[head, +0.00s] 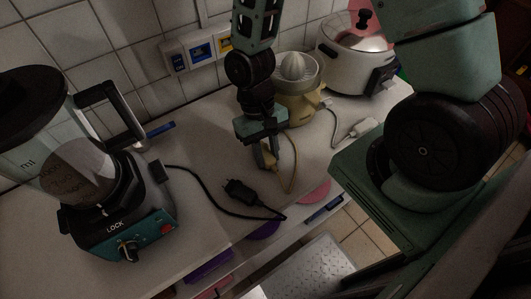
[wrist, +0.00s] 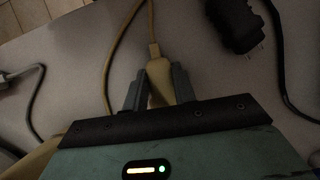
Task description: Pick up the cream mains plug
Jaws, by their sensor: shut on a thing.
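The cream mains plug (wrist: 161,84) is between my gripper's two fingers (wrist: 157,78) in the wrist view, with its cream cable running up from it. The fingers press on it from both sides. In the head view my gripper (head: 270,158) points down at the counter in front of the cream juicer (head: 298,88), and the plug is mostly hidden by the fingers. The cream cable (head: 292,172) loops to the right of the gripper. I cannot tell whether the plug touches the counter.
A black plug (head: 240,192) with a black cable lies left of my gripper, near the blender (head: 110,200). A white plug (head: 365,127) lies right, by the white cooker (head: 350,62). A socket strip (head: 200,50) is on the tiled wall. The counter's front edge is close.

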